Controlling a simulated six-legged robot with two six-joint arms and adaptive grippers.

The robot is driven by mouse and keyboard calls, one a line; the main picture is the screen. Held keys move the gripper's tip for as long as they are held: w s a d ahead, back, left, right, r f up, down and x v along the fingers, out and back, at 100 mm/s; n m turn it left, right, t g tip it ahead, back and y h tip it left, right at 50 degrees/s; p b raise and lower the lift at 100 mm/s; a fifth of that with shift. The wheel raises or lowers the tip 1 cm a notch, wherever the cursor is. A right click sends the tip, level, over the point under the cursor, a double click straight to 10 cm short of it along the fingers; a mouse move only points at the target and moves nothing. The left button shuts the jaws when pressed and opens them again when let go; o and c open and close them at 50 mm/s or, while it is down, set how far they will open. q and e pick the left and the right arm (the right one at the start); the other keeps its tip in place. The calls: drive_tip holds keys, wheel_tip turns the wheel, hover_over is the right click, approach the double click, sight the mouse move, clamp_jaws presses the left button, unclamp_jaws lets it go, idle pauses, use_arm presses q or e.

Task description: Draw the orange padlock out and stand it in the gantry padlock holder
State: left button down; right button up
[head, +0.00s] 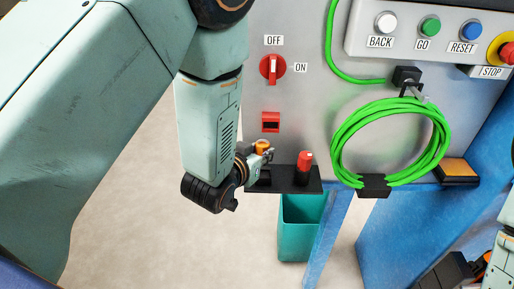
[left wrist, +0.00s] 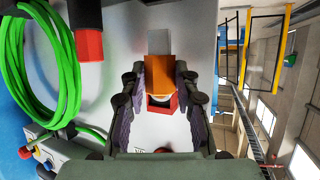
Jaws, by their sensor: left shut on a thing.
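The orange padlock (head: 262,146) is in my left gripper (head: 258,158), in front of the grey panel and just below the red square fitting (head: 271,122). In the left wrist view the jaws (left wrist: 160,92) stand on both sides of the orange body (left wrist: 157,70), with the red fitting (left wrist: 162,105) beside it. Whether the padlock touches the fitting is unclear. The black holder (head: 286,186) is on the panel right beside the left gripper, with a red padlock (head: 304,163) standing on it. My right arm (head: 500,262) shows at the lower right corner; its jaws are not clear.
A coil of green cable (head: 340,140) hangs to the right on a black bracket (head: 373,188). Above are a red OFF/ON switch (head: 272,68) and a button box (head: 400,48). Open floor lies below the left gripper.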

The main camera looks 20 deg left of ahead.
use_arm(q)
drive_tip(key=shift+w+d, duration=0.1)
drive_tip(key=shift+d, duration=0.1)
drive_tip(key=shift+d+f, duration=0.1)
drive_tip(key=shift+f, duration=0.1)
drive_tip(key=shift+f+b, duration=0.45)
drive_tip(key=shift+f, duration=0.05)
drive_tip(key=shift+a+f, duration=0.25)
drive_tip(key=shift+d, duration=0.2)
drive_tip(key=shift+a, duration=0.1)
